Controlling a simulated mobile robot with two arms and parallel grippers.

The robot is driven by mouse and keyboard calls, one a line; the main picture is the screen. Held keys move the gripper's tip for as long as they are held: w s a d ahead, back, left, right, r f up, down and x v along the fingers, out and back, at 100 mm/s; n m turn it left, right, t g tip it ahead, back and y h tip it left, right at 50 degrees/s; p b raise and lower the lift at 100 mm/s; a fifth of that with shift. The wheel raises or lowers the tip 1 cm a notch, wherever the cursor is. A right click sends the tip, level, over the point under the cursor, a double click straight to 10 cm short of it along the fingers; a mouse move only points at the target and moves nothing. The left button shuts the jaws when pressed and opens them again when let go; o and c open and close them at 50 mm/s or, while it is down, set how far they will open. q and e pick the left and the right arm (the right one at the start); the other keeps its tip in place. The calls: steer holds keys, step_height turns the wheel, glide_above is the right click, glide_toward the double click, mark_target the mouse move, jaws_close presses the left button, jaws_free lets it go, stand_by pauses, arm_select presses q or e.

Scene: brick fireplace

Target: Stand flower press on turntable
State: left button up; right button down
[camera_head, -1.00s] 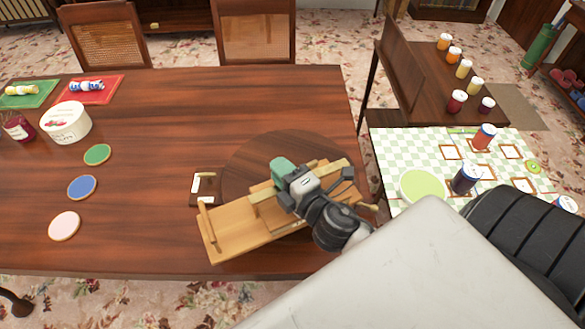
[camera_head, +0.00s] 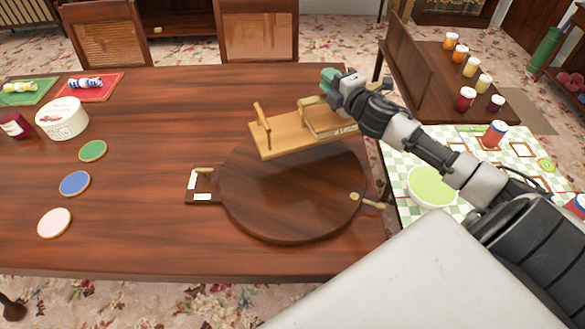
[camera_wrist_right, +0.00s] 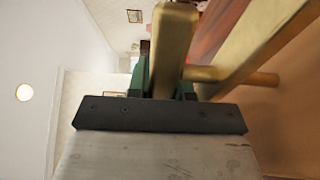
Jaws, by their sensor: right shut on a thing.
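The flower press (camera_head: 282,135) is a light wooden board piece with upright posts and bars. My right gripper (camera_head: 330,80), with green fingertips, is shut on it near its far right part. The press is over the far side of the turntable (camera_head: 285,205), a round dark wooden disc on the table; a shadow lies on the disc below it, and it looks raised. In the right wrist view, a pale bar of the press (camera_wrist_right: 172,50) sits between the green fingers (camera_wrist_right: 160,82). The gripper hides part of the press. My left gripper is not in view.
A small dark plate with white labels (camera_head: 202,187) adjoins the turntable's left. A side table with a checked cloth (camera_head: 400,170) and cans is at right. The table's front middle is clear.

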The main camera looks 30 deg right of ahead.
mark_target(294, 136)
steer(key=a+f, duration=0.2)
steer(key=a, duration=0.1)
steer(key=s+a+f, duration=0.1)
steer(key=a+f, duration=0.1)
steer(key=a, duration=0.2)
steer(key=a+f, duration=0.2)
steer(key=a, duration=0.2)
steer(key=shift+s+a+f+p, duration=0.2)
steer(key=shift+s+f+p, duration=0.05)
steer(key=shift+s+p, duration=0.15)
steer(key=shift+f+b, duration=0.45)
steer(key=shift+f, duration=1.6)
steer(key=shift+f, duration=0.15)
steer(key=c, duration=1)
jaws_free()
steer(key=shift+s, duration=0.1)
steer(key=shift+f, duration=0.1)
